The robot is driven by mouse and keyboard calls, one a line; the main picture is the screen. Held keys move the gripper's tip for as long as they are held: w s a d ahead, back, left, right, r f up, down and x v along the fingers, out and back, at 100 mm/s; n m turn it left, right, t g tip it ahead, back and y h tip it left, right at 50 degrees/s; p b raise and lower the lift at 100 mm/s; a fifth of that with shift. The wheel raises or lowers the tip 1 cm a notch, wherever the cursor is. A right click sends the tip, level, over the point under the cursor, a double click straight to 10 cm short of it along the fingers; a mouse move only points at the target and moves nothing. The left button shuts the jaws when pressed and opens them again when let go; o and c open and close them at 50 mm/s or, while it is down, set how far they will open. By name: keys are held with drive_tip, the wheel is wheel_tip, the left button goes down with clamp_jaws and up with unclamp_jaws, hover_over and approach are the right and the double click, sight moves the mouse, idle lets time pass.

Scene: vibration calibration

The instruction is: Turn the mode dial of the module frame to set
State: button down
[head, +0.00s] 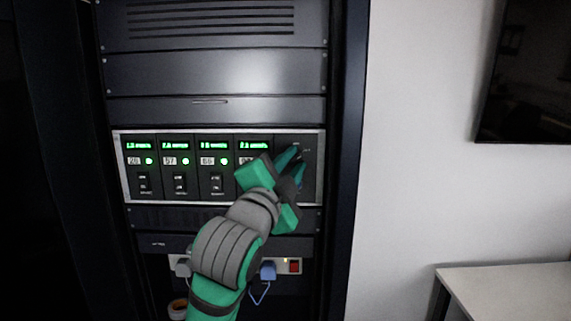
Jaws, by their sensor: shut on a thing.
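The module frame (120,165) is a silver-edged unit in the rack, with several modules that show green readouts, green lights and small switches. Its rightmost panel (310,175) is plain and dark. My green and grey gripper (294,162) reaches up to this panel from below, and its fingers are at the panel's face. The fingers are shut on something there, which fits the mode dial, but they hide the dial. I cannot read the dial's setting. Small marks show just above the fingertips. The fourth module is partly covered by my gripper.
The dark rack (215,75) has blank and vented panels above the frame. Below it, a power strip (294,266) holds plugs, one of them blue (268,270), and a red switch. A white table (510,285) stands at the lower right, and a dark screen (530,80) hangs on the wall.

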drive_tip(key=shift+s+d, duration=0.1)
drive_tip(key=shift+d, duration=0.1)
drive_tip(key=c, duration=1.5)
unclamp_jaws()
drive_tip(key=shift+c, duration=0.2)
drive_tip(key=shift+a, duration=0.1)
drive_tip(key=v, duration=1.1)
